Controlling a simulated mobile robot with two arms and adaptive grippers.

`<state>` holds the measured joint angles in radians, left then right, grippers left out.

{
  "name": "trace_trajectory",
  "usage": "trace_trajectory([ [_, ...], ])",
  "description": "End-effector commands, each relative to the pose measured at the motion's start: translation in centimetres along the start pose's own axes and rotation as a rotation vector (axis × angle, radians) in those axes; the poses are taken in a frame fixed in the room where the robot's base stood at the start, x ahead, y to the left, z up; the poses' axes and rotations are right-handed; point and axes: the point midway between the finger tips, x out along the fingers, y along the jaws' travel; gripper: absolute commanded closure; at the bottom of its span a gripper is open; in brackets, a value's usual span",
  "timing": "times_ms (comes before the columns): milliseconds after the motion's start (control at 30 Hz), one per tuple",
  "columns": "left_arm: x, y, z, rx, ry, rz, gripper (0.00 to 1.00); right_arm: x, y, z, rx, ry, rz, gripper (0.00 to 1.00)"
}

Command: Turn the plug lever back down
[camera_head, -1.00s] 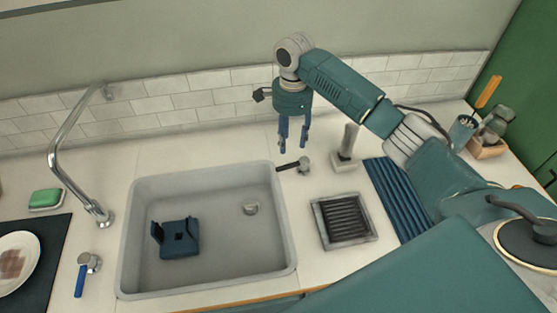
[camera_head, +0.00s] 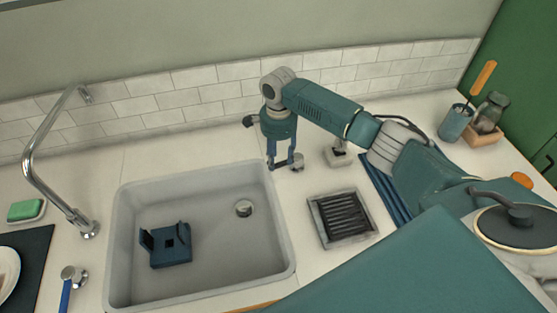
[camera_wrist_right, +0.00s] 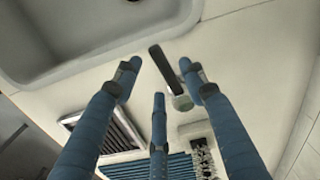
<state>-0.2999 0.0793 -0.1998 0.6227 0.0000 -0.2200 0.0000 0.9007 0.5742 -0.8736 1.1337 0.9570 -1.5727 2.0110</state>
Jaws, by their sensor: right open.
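The plug lever (camera_wrist_right: 163,66) is a dark flat bar on a round metal post (camera_head: 297,162), mounted on the counter by the sink's right back corner. My right gripper (camera_head: 280,164) points down over it with its fingers spread. In the right wrist view, the open fingers (camera_wrist_right: 159,76) surround the lever's area, and the bar lies between the two upper fingertips. I cannot tell whether any finger touches it. In the head view the fingers partly hide the bar. The grey sink (camera_head: 125,235) has a round drain (camera_head: 243,208). My left gripper is out of view.
A dark blue holder (camera_head: 170,247) sits in the sink. A grey upright-handled tool (camera_head: 338,155), a black-slatted tray (camera_head: 342,217) and a blue ribbed mat (camera_head: 386,190) lie right of the lever.

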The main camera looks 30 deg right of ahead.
Motion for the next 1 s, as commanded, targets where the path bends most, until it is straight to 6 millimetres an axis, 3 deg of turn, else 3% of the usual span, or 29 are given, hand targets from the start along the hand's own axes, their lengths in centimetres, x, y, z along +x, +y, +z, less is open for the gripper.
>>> trace_trajectory([
  [200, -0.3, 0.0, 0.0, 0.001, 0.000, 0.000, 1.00, 2.2, 0.0, 0.0, 0.000, 0.000, 0.001, 0.58],
  [533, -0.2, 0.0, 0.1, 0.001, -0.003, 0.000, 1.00, 2.6, 0.0, 0.0, 0.000, 0.000, -0.001, 0.58],
  [733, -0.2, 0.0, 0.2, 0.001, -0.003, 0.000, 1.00, 2.6, 0.0, 0.0, 0.000, 0.000, -0.001, 0.98],
  [1000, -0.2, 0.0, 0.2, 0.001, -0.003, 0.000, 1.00, 2.5, -0.1, -0.1, -0.003, 0.000, -0.001, 1.00],
])
